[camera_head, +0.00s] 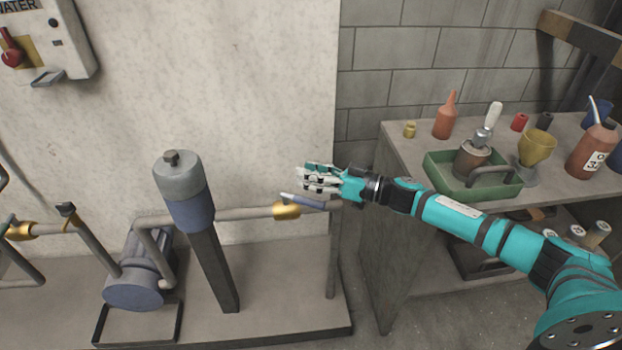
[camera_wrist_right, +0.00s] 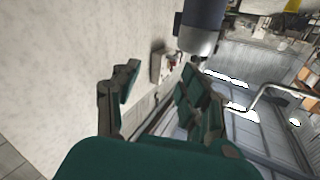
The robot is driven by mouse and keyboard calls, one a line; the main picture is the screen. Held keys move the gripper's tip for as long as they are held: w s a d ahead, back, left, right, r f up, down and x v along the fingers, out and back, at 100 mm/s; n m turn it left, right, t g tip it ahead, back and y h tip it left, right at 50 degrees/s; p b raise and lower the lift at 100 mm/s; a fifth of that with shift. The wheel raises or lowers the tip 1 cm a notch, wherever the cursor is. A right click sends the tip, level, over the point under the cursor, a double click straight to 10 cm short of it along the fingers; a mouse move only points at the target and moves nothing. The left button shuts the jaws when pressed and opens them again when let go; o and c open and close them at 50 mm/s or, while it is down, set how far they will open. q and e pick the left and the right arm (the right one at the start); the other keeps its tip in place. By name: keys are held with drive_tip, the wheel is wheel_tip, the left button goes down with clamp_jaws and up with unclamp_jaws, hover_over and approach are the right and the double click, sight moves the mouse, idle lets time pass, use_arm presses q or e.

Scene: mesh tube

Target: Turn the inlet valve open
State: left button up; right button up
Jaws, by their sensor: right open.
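A brass valve (camera_head: 287,210) sits on the horizontal pipe to the right of the upright blue-grey cylinder. Its blue-grey lever (camera_head: 308,202) runs roughly along the pipe toward the right. A second brass valve (camera_head: 20,231) is at the far left; no label shows which one is the inlet. My right gripper (camera_head: 304,178) is open and empty, just above the right valve's lever, with its fingers pointing left. It seems apart from the lever. In the right wrist view the gripper (camera_wrist_right: 160,88) has its fingers spread with nothing between them. My left gripper is not in view.
The upright cylinder (camera_head: 182,190) and a blue pump (camera_head: 137,282) stand left of the right valve. A wall box (camera_head: 45,45) with a red knob hangs at the upper left. A bench (camera_head: 395,150) with a green tray (camera_head: 515,185) and bottles stands under my right arm.

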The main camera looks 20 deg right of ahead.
sight(305, 201)
drive_tip(key=shift+c, duration=0.4)
drive_tip(key=shift+s+f, duration=0.15)
drive_tip(key=shift+f, duration=0.05)
drive_tip(key=shift+c, duration=1.3)
drive_tip(key=s+f+n, duration=0.1)
drive_tip(key=s+n, duration=0.1)
drive_tip(key=s+f+n+t+b, duration=0.1)
drive_tip(key=s+f+n, duration=0.1)
drive_tip(key=s+a+f+n+h, duration=0.1)
drive_tip(key=s+n, duration=0.1)
drive_tip(key=shift+s+f, duration=0.35)
drive_tip(key=shift+s, duration=0.05)
clamp_jaws()
drive_tip(key=s+d+f+n+t+h+b, duration=0.2)
drive_tip(key=s+n+h, duration=0.1)
drive_tip(key=s+n, duration=0.55)
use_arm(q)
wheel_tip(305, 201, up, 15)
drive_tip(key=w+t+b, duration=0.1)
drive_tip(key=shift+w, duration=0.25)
use_arm(e)
drive_tip(key=w+a+f, duration=0.1)
drive_tip(key=w+a, duration=0.1)
drive_tip(key=w, duration=0.9)
drive_tip(key=shift+a+f+n+g, duration=0.2)
drive_tip(key=shift+n+g, duration=0.1)
drive_tip(key=shift+n, duration=0.15)
